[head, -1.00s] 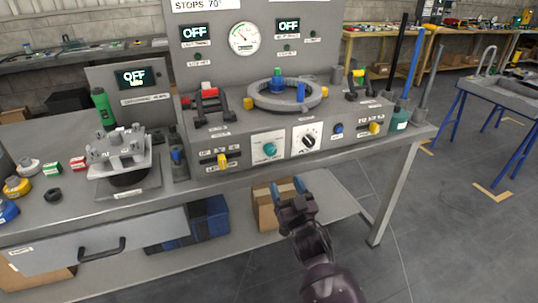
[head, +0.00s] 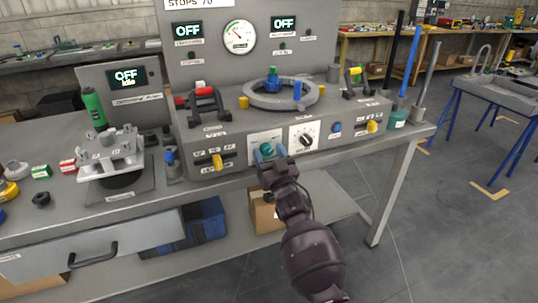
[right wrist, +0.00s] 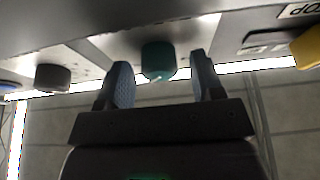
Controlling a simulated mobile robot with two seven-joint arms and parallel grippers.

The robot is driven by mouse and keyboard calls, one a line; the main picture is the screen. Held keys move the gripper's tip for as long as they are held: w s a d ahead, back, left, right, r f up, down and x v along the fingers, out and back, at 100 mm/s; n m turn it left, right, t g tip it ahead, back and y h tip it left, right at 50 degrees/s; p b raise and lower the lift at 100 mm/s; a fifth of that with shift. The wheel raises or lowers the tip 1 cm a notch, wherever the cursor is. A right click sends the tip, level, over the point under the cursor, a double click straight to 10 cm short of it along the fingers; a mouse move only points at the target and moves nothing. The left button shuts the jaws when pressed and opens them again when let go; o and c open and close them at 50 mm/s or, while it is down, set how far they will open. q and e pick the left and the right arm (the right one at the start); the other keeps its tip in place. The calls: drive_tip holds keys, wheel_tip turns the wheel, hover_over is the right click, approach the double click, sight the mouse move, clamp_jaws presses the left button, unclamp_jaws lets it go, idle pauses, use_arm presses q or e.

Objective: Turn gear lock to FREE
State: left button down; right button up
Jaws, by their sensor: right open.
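A teal knob (head: 266,147) sits on a white plate on the console's front face. The right wrist view shows the same teal knob (right wrist: 158,60) with a pale pointer mark. The small labels are too blurred to tell which control is named gear lock. My right gripper (head: 269,153) is open in front of the teal knob. In the right wrist view its blue fingers (right wrist: 162,85) stand on either side of the knob with gaps, not shut on it. My left gripper is not in view.
A black-pointer dial (head: 305,140) is right of the teal knob, and a yellow lever (head: 217,162) is left. A grey ring (head: 283,104) with coloured pegs lies on the console top. The bench's front edge (head: 250,180) runs below. Open floor lies to the right.

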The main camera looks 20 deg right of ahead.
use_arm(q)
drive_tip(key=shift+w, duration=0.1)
use_arm(e)
drive_tip(key=shift+c, duration=0.2)
drive_tip(key=shift+c, duration=1.2)
drive_tip(key=c, duration=0.6)
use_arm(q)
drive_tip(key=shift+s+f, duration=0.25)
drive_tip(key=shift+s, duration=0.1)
use_arm(e)
drive_tip(key=shift+c, duration=0.2)
